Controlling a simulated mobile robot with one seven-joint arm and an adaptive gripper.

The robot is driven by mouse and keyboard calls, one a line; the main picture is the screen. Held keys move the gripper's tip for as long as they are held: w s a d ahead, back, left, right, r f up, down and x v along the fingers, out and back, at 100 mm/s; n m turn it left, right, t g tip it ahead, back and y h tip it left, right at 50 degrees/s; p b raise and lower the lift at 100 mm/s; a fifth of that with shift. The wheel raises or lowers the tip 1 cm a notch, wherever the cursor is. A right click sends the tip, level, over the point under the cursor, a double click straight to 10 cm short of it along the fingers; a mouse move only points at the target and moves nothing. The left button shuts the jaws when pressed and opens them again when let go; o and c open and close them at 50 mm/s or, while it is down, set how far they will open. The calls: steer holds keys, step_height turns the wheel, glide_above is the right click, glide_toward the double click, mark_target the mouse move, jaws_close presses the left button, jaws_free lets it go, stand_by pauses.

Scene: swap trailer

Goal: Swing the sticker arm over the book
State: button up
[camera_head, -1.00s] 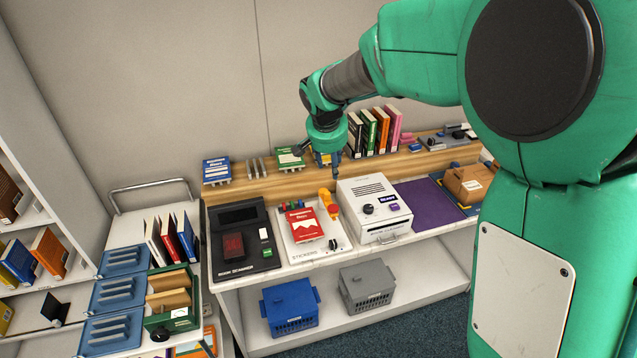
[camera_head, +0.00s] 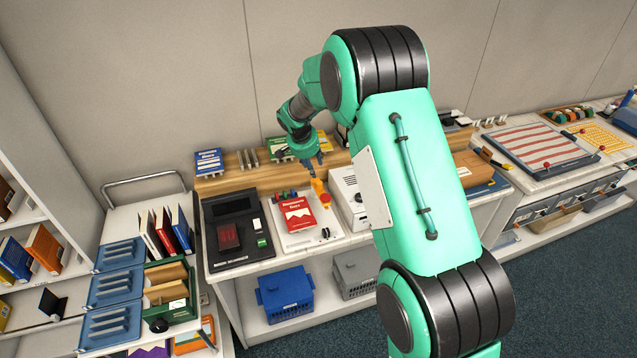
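The red book (camera_head: 298,214) lies flat on the white sticker station (camera_head: 309,239) on the counter. An orange-yellow piece (camera_head: 319,190), which looks like the sticker arm, stands at the back right of the book, beside it rather than over it. My gripper (camera_head: 317,165) points down just above and behind the orange piece. It is small and dark here, and I cannot tell whether its fingers touch the piece or how far apart they are.
A black book scanner (camera_head: 238,232) stands left of the station. A white box machine (camera_head: 345,190) stands close on the right, partly hidden by my arm. Blue (camera_head: 286,294) and grey (camera_head: 357,270) baskets sit on the shelf below. A cart with blue trays (camera_head: 112,289) is at left.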

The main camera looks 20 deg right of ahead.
mark_target(319, 184)
steer(key=shift+f, duration=0.1)
stand_by(0.3)
steer(key=x, duration=1.3)
steer(key=shift+w+d+f, duration=0.15)
steer(key=shift+f, duration=0.1)
steer(key=shift+c, duration=0.3)
